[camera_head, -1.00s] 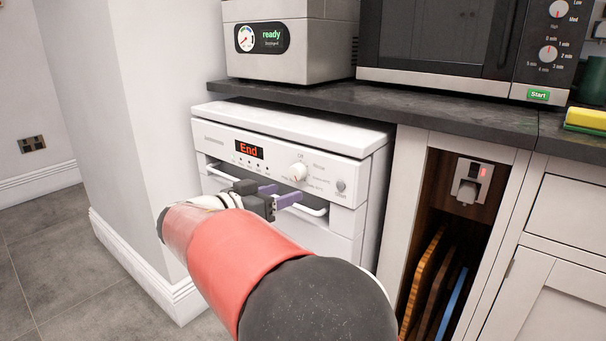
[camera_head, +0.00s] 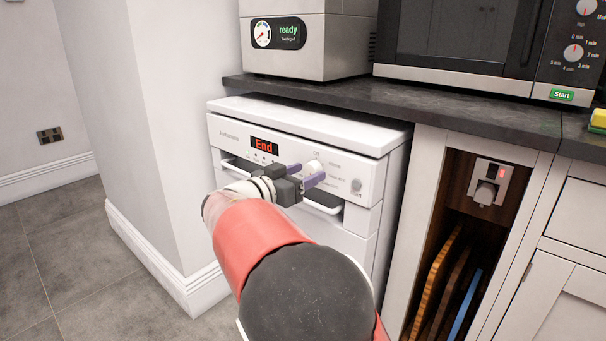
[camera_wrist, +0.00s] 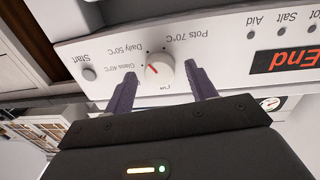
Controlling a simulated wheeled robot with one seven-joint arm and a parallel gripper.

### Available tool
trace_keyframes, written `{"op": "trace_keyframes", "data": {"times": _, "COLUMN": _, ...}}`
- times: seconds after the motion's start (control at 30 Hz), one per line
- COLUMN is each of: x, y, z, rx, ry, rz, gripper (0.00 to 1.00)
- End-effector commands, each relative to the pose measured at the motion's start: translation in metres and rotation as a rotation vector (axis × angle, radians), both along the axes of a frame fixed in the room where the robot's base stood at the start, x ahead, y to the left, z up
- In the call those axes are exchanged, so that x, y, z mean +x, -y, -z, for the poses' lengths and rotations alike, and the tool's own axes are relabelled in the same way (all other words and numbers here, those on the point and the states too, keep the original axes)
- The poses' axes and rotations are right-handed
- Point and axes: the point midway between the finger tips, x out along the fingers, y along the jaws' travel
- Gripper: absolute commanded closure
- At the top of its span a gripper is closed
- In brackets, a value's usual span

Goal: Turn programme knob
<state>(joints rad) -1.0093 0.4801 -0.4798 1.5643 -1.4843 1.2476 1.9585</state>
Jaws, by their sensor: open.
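The programme knob (camera_head: 314,168) is a white round dial on the front panel of the white dishwasher (camera_head: 290,112). In the wrist view the knob (camera_wrist: 159,71) shows a red pointer mark, with printed labels such as Glass 40°C, Daily 50°C and Pots 70°C around it. My gripper (camera_head: 304,174) is open, with its purple fingers one on each side of the knob. In the wrist view the fingers of my gripper (camera_wrist: 163,84) stand apart from the knob, with gaps on both sides. The panel display (camera_head: 264,146) reads "End" in red.
The dishwasher's bar handle (camera_head: 322,207) lies just below my fingers. A Start button (camera_head: 356,185) is right of the knob. The dark worktop (camera_head: 450,112) overhangs above, bearing a microwave (camera_head: 470,85) and a grey appliance (camera_head: 300,60). A white wall (camera_head: 170,120) stands close on the left.

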Motion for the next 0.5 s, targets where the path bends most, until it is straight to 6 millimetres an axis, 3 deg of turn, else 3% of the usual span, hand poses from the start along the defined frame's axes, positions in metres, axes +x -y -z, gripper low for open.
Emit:
{"op": "trace_keyframes", "data": {"times": 0.07, "x": -0.0001, "y": -0.0001, "z": 0.0, "rx": 0.0, "ry": 0.0, "rz": 0.0, "gripper": 0.44}}
{"op": "trace_keyframes", "data": {"times": 0.4, "x": -0.0002, "y": -0.0002, "z": 0.0, "rx": 0.0, "ry": 0.0, "rz": 0.0, "gripper": 0.88}}
{"op": "trace_keyframes", "data": {"times": 0.5, "x": -0.0003, "y": -0.0003, "z": 0.0001, "rx": -0.001, "ry": -0.001, "rz": 0.0, "gripper": 0.88}}
